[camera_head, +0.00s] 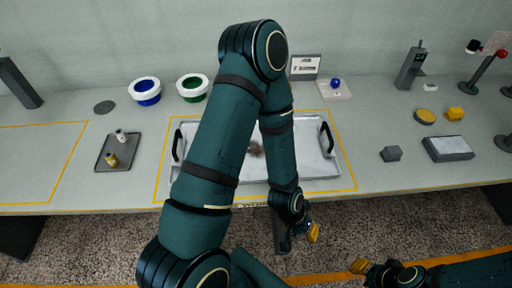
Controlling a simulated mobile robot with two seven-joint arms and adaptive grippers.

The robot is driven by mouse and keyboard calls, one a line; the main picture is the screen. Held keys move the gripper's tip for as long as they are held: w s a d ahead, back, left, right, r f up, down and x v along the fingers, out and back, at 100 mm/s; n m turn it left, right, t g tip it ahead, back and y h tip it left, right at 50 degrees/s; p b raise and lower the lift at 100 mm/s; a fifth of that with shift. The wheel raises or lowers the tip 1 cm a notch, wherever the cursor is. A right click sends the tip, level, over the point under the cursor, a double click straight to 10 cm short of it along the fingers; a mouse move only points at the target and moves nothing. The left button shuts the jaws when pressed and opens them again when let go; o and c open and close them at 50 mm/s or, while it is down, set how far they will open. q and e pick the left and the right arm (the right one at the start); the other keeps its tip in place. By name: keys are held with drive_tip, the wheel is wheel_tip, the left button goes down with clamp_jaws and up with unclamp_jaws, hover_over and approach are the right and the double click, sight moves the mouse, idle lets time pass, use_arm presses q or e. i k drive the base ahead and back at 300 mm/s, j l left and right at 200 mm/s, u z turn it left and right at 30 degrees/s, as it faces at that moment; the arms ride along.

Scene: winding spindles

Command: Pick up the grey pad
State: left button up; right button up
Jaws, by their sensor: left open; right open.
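A flat grey rectangular block (448,148), which looks like the grey pad, lies on the right part of the table near its front edge. A flat dark grey disc (104,107) lies at the left, so I cannot be fully sure which one is the pad. My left gripper (312,231) is open with yellow fingertips, in front of the table edge and well left of the block. My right gripper (362,267) is open, low at the bottom of the view, in front of the table and apart from the block. Neither gripper touches anything.
A grey cube (391,154) stands left of the block; a yellow disc (424,116) and yellow block (455,114) lie behind it. My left arm partly hides a handled metal tray (318,160). Blue (145,98) and green (192,95) bowls and a dark tray (103,161) stand left.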

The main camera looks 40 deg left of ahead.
sight(391, 153)
drive_tip(key=u, duration=0.45)
drive_tip(key=l+u, duration=0.15)
drive_tip(key=u, duration=0.25)
drive_tip(key=l+u, duration=0.2)
drive_tip(key=u, duration=0.2)
drive_tip(key=l+u, duration=0.2)
drive_tip(key=u, duration=0.25)
drive_tip(key=l+u, duration=0.3)
drive_tip(key=l, duration=0.15)
drive_tip(key=k+l+u, duration=0.15)
drive_tip(key=l+u, duration=0.2)
drive_tip(key=k+l, duration=0.15)
drive_tip(key=l, duration=0.15)
drive_tip(key=k+l+u, duration=0.15)
drive_tip(key=l, duration=0.2)
drive_tip(key=k+l, duration=0.1)
drive_tip(key=l, duration=0.2)
drive_tip(key=u, duration=0.05)
